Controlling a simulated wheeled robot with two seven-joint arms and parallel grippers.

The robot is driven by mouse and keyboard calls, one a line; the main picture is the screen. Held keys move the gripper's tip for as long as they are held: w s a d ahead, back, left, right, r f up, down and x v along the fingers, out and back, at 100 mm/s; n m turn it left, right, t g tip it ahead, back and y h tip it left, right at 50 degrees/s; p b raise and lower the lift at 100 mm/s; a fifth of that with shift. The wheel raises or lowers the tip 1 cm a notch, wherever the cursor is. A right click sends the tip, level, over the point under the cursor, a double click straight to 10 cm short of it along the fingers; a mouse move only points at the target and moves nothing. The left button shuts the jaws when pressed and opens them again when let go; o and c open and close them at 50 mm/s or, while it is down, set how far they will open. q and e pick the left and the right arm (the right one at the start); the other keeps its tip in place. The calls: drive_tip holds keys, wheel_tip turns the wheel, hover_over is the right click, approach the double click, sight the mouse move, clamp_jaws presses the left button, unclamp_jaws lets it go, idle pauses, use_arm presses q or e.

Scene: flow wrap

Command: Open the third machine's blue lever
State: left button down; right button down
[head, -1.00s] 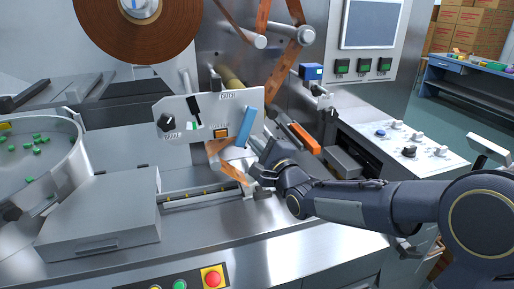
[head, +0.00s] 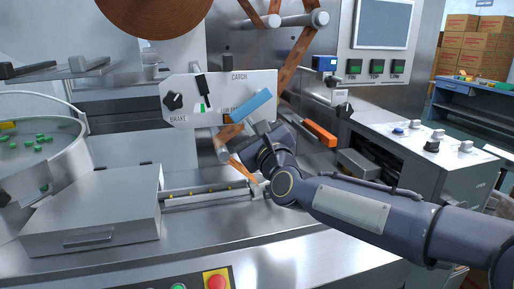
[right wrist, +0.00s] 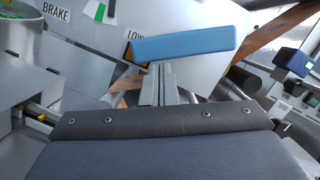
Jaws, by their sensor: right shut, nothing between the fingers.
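The blue lever (head: 253,106) is on the white panel with the "BRAKE" and "CATCH" labels. It slants up to the right across the panel's lower right part. My right gripper (head: 262,127) is just below the lever, shut and empty. In the right wrist view the lever (right wrist: 183,43) lies nearly level across the tips of the closed fingers (right wrist: 160,72). The tips appear to meet its lower edge, but I cannot tell for sure whether they touch. My left gripper is not in view.
The panel also has a black knob (head: 173,101) and a black switch (head: 202,84). An orange bar (head: 320,134) is right of the gripper. Brown film (head: 292,62) runs down behind the lever. A grey box (head: 92,212) and a bowl of green pieces (head: 38,150) are at left.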

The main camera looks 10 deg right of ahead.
drive_tip(key=m+b, duration=0.1)
drive_tip(key=a+m+h+b, duration=0.1)
drive_tip(key=m, duration=0.1)
drive_tip(key=r+m+b, duration=0.1)
drive_tip(key=shift+a+m+t, duration=0.3)
drive_tip(key=shift+a, duration=0.1)
drive_tip(key=shift+a+r+m+h+b, duration=0.25)
drive_tip(key=shift+r+m+h+b, duration=0.3)
drive_tip(key=shift+m, duration=0.65)
drive_tip(key=shift+a+r+m+h+b, duration=0.25)
drive_tip(key=shift+r+m+h+b, duration=0.3)
drive_tip(key=shift+m, duration=0.65)
drive_tip(key=shift+f+b, duration=0.4)
drive_tip(key=shift+b, duration=0.05)
drive_tip(key=b, duration=0.5)
approach(237, 113)
wheel_tip(237, 113, down, 3)
drive_tip(key=shift+v, duration=1.1)
